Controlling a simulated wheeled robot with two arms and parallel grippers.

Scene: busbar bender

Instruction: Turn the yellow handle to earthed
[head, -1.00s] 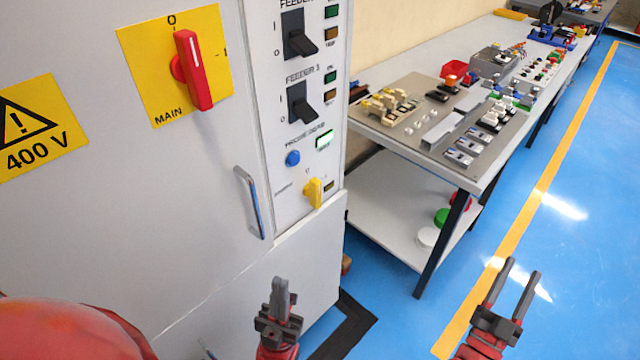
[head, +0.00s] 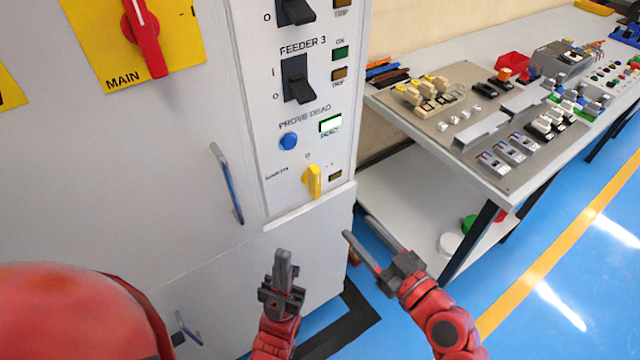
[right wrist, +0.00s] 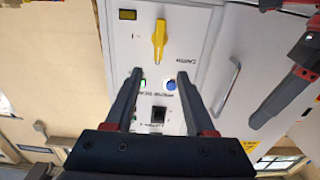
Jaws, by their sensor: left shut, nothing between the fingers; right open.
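The yellow handle (head: 312,181) is a small knob low on the narrow control panel, standing near upright, its pointer toward the mark above it. It also shows in the right wrist view (right wrist: 159,40), ahead of the fingertips. My right gripper (head: 358,226) is open and empty, below and to the right of the handle, apart from it. In the right wrist view its two fingers (right wrist: 156,78) frame the panel. My left gripper (head: 283,254) is shut and empty, in front of the lower cabinet, below and left of the handle.
Above the handle are a blue button (head: 288,141), a lit green-white indicator (head: 330,123) and the black Feeder 3 switch (head: 297,80). A metal door handle (head: 227,184) is to the left. A workbench (head: 480,185) with parts stands right of the cabinet.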

